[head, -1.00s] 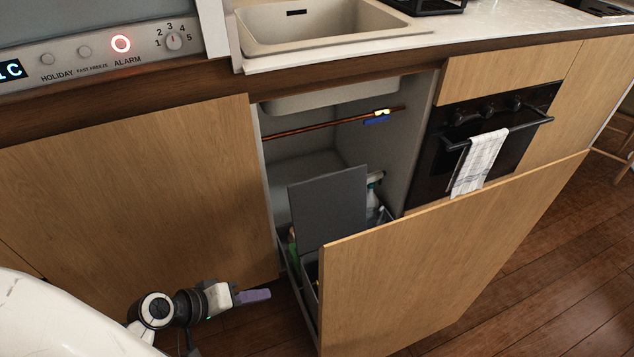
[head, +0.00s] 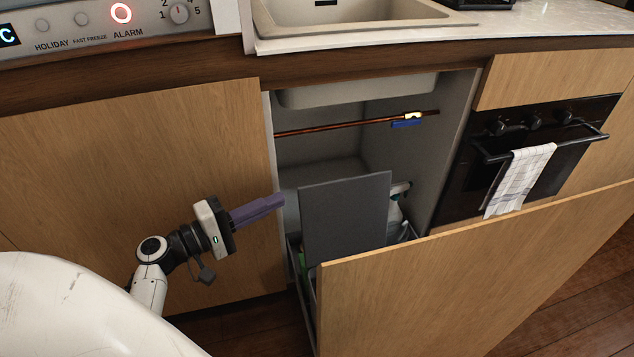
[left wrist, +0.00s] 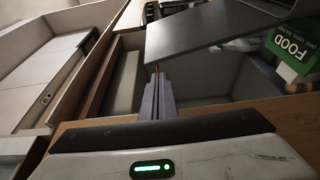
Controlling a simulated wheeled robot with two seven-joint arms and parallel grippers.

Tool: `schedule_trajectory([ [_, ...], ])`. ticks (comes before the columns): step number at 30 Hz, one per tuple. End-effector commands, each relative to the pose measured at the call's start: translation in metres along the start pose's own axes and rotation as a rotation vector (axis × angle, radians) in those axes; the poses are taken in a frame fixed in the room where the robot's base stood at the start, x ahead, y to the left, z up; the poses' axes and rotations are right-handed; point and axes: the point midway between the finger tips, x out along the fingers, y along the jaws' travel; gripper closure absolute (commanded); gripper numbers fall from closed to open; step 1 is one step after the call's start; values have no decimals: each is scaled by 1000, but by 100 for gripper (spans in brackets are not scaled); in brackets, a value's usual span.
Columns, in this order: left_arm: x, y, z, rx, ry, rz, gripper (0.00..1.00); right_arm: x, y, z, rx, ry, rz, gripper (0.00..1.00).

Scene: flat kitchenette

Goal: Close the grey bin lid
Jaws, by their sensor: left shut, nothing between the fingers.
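The grey bin lid (head: 345,215) stands raised, nearly upright, inside the pulled-out drawer under the sink. It also shows in the left wrist view as a dark grey panel (left wrist: 215,32) at the top. My left gripper (head: 282,201) is shut and empty, its purple fingers pointing right toward the lid's left side. In the left wrist view the closed fingertips (left wrist: 157,75) lie just below the lid panel; I cannot tell whether they touch it. The bin body is mostly hidden behind the drawer front. My right gripper is not in view.
The wooden drawer front (head: 470,275) stands out into the room at the right. A spray bottle (head: 395,212) is behind the lid. A copper pipe (head: 350,125) crosses the cabinet. A green FOOD box (left wrist: 292,45) shows at the right in the wrist view.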

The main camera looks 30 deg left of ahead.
Motion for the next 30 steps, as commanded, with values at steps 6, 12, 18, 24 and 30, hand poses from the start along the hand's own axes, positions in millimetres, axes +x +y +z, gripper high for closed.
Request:
schedule_trajectory([
  [6,50,0,0,-1,0,3,100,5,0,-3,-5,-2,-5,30],
  [12,90,0,0,-1,-1,1,100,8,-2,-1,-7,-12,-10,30],
  [18,113,-1,0,-1,0,-1,100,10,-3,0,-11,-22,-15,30],
  [24,119,0,0,0,1,-2,100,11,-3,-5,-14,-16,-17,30],
  [30,119,0,0,0,1,-2,100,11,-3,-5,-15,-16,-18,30],
])
